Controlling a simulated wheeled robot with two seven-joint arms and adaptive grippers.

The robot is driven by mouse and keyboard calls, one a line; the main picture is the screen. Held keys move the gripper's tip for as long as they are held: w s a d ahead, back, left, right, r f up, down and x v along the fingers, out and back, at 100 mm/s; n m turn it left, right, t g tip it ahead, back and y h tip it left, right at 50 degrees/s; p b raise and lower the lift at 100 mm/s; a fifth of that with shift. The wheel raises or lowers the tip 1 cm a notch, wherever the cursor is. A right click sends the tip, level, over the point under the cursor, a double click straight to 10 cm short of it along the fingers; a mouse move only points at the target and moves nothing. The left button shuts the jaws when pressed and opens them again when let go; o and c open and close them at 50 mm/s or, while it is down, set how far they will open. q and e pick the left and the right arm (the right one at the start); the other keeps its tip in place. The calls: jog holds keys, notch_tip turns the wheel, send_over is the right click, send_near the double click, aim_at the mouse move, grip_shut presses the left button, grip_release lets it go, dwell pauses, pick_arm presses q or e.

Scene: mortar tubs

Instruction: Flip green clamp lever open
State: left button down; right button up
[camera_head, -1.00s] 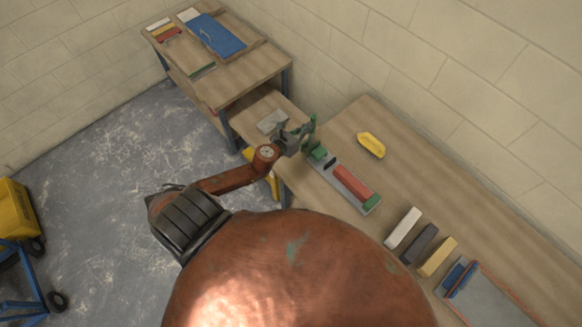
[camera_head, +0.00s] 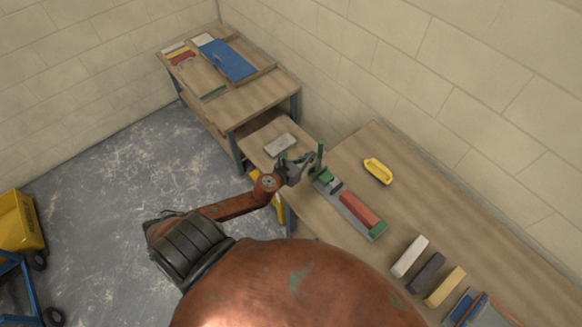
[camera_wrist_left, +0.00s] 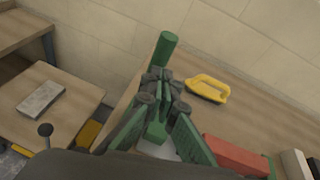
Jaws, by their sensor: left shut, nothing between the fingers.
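The green clamp lever (camera_head: 320,154) stands about upright at the left end of a grey clamp base (camera_head: 352,219). In the left wrist view the lever (camera_wrist_left: 163,50) rises just beyond my fingertips. My left gripper (camera_head: 309,160) is beside the lever; its fingers (camera_wrist_left: 160,84) are shut with nothing between them. I cannot tell whether they touch the lever. A red block (camera_head: 360,210) lies on the base, with a green end piece (camera_head: 378,230) at its right end. The lever's foot is partly hidden by the fingers in the wrist view. My right gripper is not in view.
A yellow handled tool (camera_head: 378,171) lies behind the clamp. White (camera_head: 410,256), dark grey (camera_head: 426,273) and yellow (camera_head: 444,287) blocks lie to its right. A grey block (camera_head: 280,144) sits on the lower table at left.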

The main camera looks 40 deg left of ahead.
pick_arm(q)
jog(key=s+r, duration=0.7)
jog(key=s, duration=0.1)
jog(key=shift+d+p, duration=0.15)
jog(key=shift+p, duration=0.15)
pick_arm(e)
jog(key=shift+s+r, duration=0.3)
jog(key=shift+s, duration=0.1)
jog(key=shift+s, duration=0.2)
